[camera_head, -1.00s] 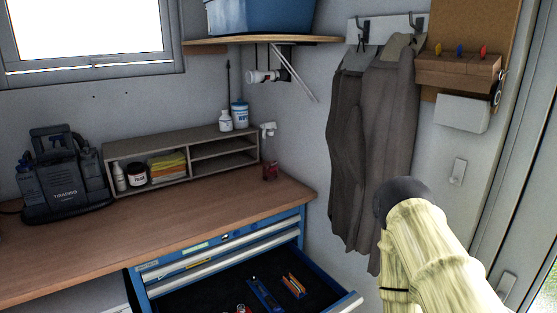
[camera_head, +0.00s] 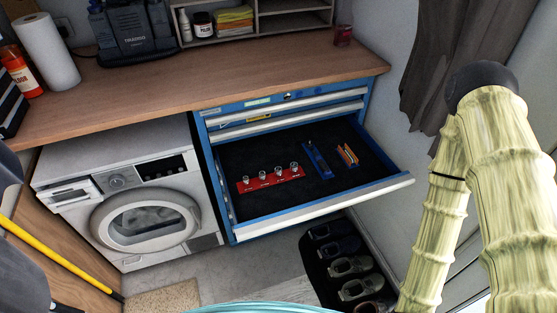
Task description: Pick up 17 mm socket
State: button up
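Several small silver sockets stand in a row on a red rail (camera_head: 270,179) in the open drawer (camera_head: 235,152) of the blue tool chest. The sockets include one at the left end (camera_head: 245,181) and one at the right end (camera_head: 294,167). Their size markings are too small to read, so I cannot tell which is the 17 mm socket. My arm, in a pale yellow ribbed cover, is at the right, apart from the drawer. My gripper is not in view.
A blue holder (camera_head: 317,160) and an orange item (camera_head: 347,155) lie right of the rail. The drawer's front edge (camera_head: 330,202) juts out above a shoe rack (camera_head: 345,265). A washing machine (camera_head: 130,190) stands left, under the wooden worktop (camera_head: 190,75).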

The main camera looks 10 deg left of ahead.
aim_at(277, 169)
jog(key=u, duration=1.45)
jog(key=k, duration=0.6)
jog(key=z, duration=0.85)
